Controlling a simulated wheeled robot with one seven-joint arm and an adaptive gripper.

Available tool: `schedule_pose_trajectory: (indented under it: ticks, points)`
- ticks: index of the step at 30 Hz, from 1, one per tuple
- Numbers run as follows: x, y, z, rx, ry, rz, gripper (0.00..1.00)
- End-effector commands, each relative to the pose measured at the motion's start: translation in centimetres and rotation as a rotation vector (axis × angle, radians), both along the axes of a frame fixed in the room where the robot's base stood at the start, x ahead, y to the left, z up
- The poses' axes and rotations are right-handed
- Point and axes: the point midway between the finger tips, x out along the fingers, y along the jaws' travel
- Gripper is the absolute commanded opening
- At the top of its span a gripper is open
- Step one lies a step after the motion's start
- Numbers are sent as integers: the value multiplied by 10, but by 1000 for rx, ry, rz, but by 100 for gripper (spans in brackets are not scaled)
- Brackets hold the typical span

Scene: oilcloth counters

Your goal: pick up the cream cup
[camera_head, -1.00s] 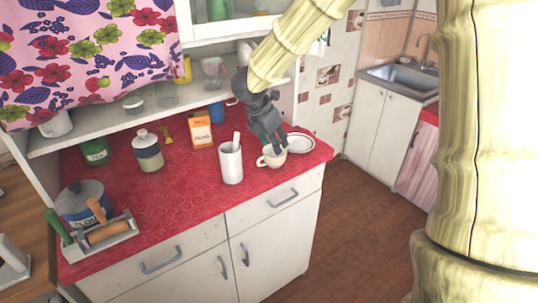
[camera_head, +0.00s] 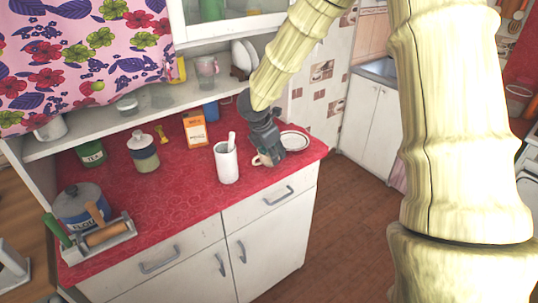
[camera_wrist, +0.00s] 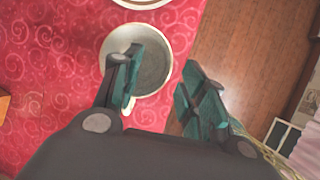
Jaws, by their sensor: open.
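The cream cup (camera_head: 256,160) stands upright on the red counter near its right end, mostly hidden behind my gripper (camera_head: 272,157) in the head view. In the wrist view I look down into the cup (camera_wrist: 154,62), and its handle points toward the bottom of the picture. My gripper (camera_wrist: 164,84) is open there with dark green finger pads. The left finger overlaps the cup's mouth, and the right finger is outside its right side, over the floor in the picture. I cannot tell whether either finger touches the cup or how deep the left one reaches.
A white saucer (camera_head: 293,141) lies just right of the cup. A tall white container (camera_head: 226,164) with a utensil stands close on the left. An orange carton (camera_head: 195,130) and a blue mug (camera_head: 211,111) stand behind. The counter's right edge is near.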

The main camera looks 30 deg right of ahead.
Motion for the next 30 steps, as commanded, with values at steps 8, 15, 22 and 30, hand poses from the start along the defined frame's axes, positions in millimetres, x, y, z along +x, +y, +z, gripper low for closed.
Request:
schedule_pose_trajectory:
  ticks: [8, 15, 22, 30]
  points:
    - [2, -8, -22, 1, 1, 1, 42]
    - [3, -9, -25, 0, 0, 1, 42]
    - [3, -9, -24, 0, 0, 1, 11]
    - [3, -9, -24, 0, -1, 1, 0]
